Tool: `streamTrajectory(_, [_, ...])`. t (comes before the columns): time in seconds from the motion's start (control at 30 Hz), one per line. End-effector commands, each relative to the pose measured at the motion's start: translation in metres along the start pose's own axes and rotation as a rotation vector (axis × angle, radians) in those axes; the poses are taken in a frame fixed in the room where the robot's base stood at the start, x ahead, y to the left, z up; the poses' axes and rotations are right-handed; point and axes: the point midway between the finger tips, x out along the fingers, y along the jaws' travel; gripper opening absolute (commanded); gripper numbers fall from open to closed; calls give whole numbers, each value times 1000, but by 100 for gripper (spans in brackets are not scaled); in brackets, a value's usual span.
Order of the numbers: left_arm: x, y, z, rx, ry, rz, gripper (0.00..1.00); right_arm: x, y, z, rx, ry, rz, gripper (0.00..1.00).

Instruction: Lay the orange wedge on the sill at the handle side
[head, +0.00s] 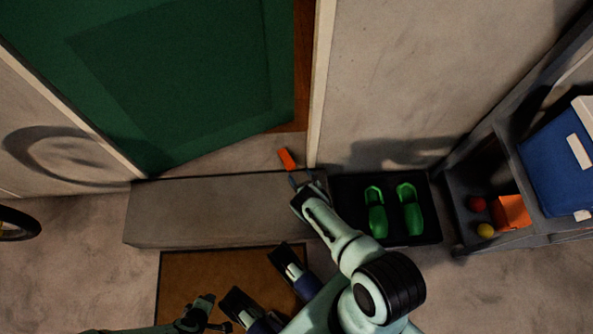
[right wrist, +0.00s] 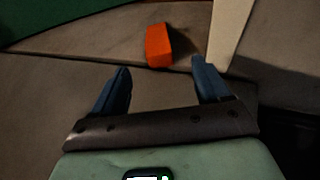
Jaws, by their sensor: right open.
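The orange wedge (head: 287,158) lies on the pale sill (head: 245,153) in the green door's opening, close to the right-hand door frame. It also shows in the right wrist view (right wrist: 158,46), just beyond the fingertips. My right gripper (head: 307,182) is open and empty, over the right end of the grey step, with the wedge apart from its fingers. In the right wrist view, its two blue fingers (right wrist: 160,68) stand wide apart. My left gripper (head: 204,304) is low in the head view, over the brown mat; its jaws are too unclear to read. No door handle shows.
The green door (head: 170,80) stands ajar above the grey step (head: 220,210). Green shoes (head: 377,212) sit in a black tray (head: 343,230) right of my right gripper. A shelf with balls and a blue box (head: 560,165) stands farther right. The brown mat (head: 205,265) lies below.

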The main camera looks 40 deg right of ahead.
Motion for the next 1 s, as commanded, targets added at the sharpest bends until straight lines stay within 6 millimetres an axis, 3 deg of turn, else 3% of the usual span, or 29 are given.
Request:
streamTrajectory(0.07, [0, 0, 1, 0, -2, 1, 43, -4, -10, 2, 119, 28, -42, 76])
streamTrajectory(0.2, [0, 0, 1, 0, -3, 1, 43, -22, -30, 2, 551, 114, -186, 76])
streamTrajectory(0.37, [0, 0, 1, 0, -2, 0, 43, -59, -22, 0, 1191, 194, -398, 76])
streamTrajectory(0.57, [0, 0, 1, 0, -2, 0, 43, -120, 31, 9, 1954, 258, -709, 76])
streamTrajectory(0.7, [0, 0, 1, 0, -2, 0, 43, -172, 84, 27, 2413, 287, -984, 76])
streamTrajectory(0.9, [0, 0, 1, 0, -2, 0, 43, -242, 143, 56, 2800, 278, -1386, 76])
streamTrajectory(0.93, [0, 0, 1, 0, -2, 0, 43, -250, 148, 59, -2755, -267, 1396, 76])
streamTrajectory(1.0, [0, 0, 1, 0, -2, 0, 43, -264, 157, 64, -2660, -240, 1406, 76])
